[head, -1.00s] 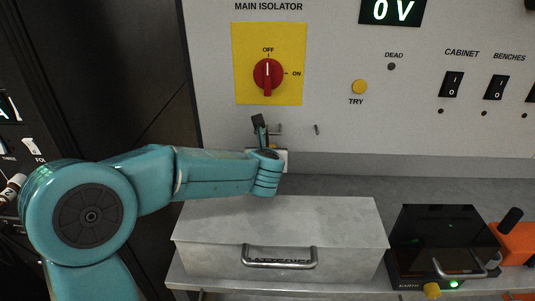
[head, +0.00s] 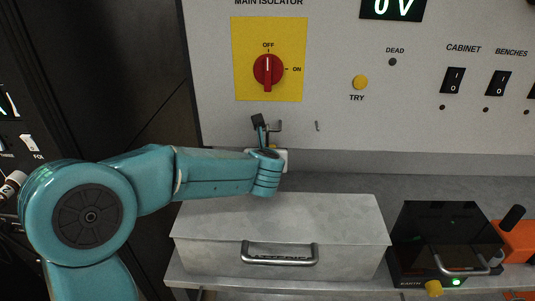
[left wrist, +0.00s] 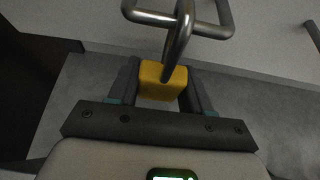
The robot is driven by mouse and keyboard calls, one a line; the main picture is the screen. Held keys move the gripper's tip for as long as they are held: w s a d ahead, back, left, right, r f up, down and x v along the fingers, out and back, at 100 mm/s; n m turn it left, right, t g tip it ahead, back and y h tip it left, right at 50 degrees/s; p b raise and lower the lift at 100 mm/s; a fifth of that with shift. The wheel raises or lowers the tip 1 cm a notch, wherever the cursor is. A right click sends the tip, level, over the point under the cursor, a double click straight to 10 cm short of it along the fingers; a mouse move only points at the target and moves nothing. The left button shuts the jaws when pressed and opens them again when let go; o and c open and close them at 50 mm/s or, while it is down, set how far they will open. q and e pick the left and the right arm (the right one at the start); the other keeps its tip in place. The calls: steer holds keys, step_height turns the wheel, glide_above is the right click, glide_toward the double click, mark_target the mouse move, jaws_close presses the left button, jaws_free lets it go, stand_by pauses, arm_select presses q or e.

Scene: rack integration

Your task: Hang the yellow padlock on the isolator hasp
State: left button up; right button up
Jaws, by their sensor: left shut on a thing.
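The yellow padlock (left wrist: 158,82) sits between the two fingers of my left gripper (left wrist: 160,88), which is shut on its body. Its grey metal shackle (left wrist: 177,50) stands up from the body and overlaps the metal hasp bar (left wrist: 215,32) in the left wrist view. I cannot tell whether the shackle passes around the bar or is only in front of it. In the head view my left gripper (head: 262,132) is at the panel, below the isolator switch (head: 268,70), which points to OFF. The hasp (head: 275,126) shows beside the gripper, and the padlock is mostly hidden there.
A grey lidded box (head: 280,225) with a handle lies on the shelf under my left forearm. A small peg (head: 317,126) sticks out of the panel to the right. A black device (head: 447,240) stands at the right. The shelf behind the box is clear.

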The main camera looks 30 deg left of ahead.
arm_select(q)
steer(key=o, duration=1.2)
steer(key=v, duration=1.6)
steer(key=shift+s, duration=0.25)
